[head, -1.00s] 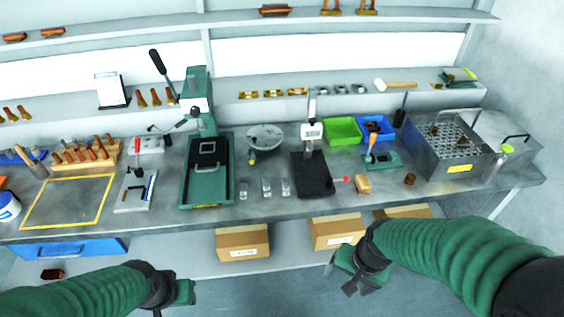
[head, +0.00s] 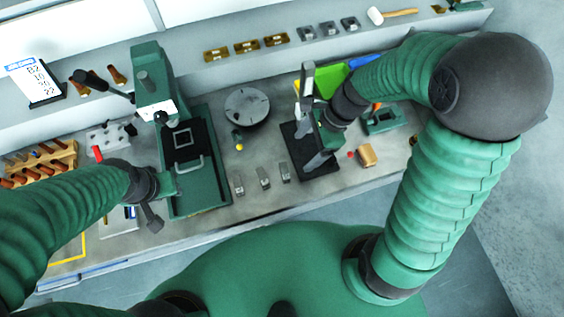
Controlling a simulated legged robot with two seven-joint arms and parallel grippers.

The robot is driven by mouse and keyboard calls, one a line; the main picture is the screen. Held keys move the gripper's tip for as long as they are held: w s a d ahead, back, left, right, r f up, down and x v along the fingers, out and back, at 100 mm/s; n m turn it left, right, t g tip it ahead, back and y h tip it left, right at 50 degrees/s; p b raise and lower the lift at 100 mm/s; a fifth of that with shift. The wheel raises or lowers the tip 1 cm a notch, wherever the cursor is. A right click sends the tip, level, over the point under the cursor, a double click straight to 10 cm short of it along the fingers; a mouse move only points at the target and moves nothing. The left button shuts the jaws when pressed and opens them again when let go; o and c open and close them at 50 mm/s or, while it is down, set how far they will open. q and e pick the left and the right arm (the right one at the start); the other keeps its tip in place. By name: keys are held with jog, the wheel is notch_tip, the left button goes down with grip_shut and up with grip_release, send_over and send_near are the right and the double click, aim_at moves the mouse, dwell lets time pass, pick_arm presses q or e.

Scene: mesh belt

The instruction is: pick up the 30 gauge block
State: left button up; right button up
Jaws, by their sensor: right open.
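Three small grey metal blocks stand in a row on the bench: a left one (head: 238,185), a middle one (head: 263,177) and a right one (head: 286,172). Their markings are too small to read, so I cannot tell which is the 30 gauge block. My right gripper (head: 312,142) is open over the black plate (head: 290,140), to the right of the row and apart from it. It partly covers the height gauge stand (head: 307,80). My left gripper (head: 160,200) is in front of the green press, left of the blocks; its jaw opening is unclear.
The green press (head: 205,195) stands left of the blocks, with a round grey plate (head: 247,107) behind them. A wooden block (head: 367,156) lies at the right. A card (head: 35,80) with numbers and several small metal pieces (head: 328,29) are on the shelf.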

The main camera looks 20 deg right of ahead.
send_over(285, 170)
jog(key=d, duration=0.3)
jog(key=f, duration=0.7)
jog(key=shift+s+a+f+b, duration=0.25)
jog(key=shift+s+b, duration=0.15)
jog(key=shift+w+a+f, duration=0.15)
jog(key=shift+f, duration=0.2)
jog(key=x, duration=0.4)
jog(key=shift+a+f, duration=0.1)
jog(key=shift+f, duration=0.3)
jog(key=shift+w, duration=0.1)
grip_shut()
